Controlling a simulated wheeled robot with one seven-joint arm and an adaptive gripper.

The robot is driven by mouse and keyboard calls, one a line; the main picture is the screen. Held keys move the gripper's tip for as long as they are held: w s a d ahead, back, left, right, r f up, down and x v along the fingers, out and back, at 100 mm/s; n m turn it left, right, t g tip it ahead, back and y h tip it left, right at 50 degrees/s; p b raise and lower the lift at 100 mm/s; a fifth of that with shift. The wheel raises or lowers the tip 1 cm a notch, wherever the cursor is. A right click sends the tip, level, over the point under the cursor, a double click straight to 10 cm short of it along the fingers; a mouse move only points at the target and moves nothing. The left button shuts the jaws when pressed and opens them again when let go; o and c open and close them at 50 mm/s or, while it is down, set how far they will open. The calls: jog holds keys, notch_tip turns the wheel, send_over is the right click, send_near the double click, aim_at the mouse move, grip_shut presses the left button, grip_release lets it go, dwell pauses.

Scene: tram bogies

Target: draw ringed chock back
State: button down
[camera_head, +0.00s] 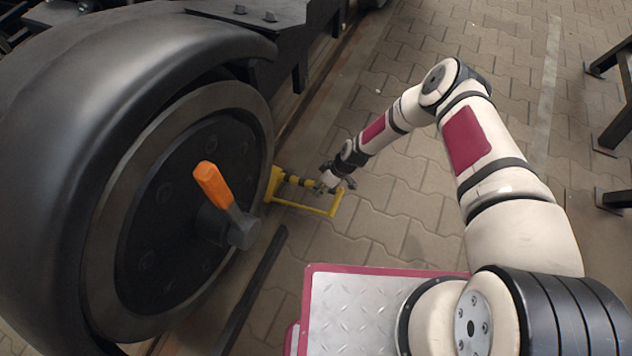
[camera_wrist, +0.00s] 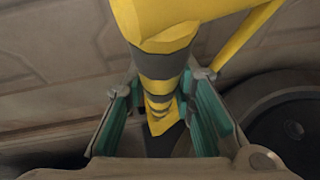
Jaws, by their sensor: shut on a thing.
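The yellow chock (camera_head: 311,206) stands beside the big wheel's rim in the head view, and its wedge end appears close against the wheel. A gap there cannot be judged. Its yellow bar with dark rings (camera_wrist: 160,68) runs between my finger pads in the wrist view, and a yellow side bar branches off to the upper right. My gripper (camera_head: 326,184) is shut on this ringed bar, with teal pads on both sides of it in the wrist view (camera_wrist: 164,92). The bar's far end is partly hidden between the fingers.
The dark wheel (camera_head: 180,215) with an orange-handled lever (camera_head: 213,185) fills the left. A rail (camera_head: 258,285) runs along the wheel. Dark metal stands (camera_head: 615,130) are at the right edge. Paving (camera_head: 390,215) right of the chock is open.

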jog(key=shift+w+d, duration=0.15)
jog(key=shift+w, duration=0.2)
jog(key=c, duration=1.3)
grip_release()
jog(key=shift+w, duration=0.15)
jog(key=shift+c, duration=0.2)
jog(key=shift+r, duration=0.1)
jog(key=v, duration=1.2)
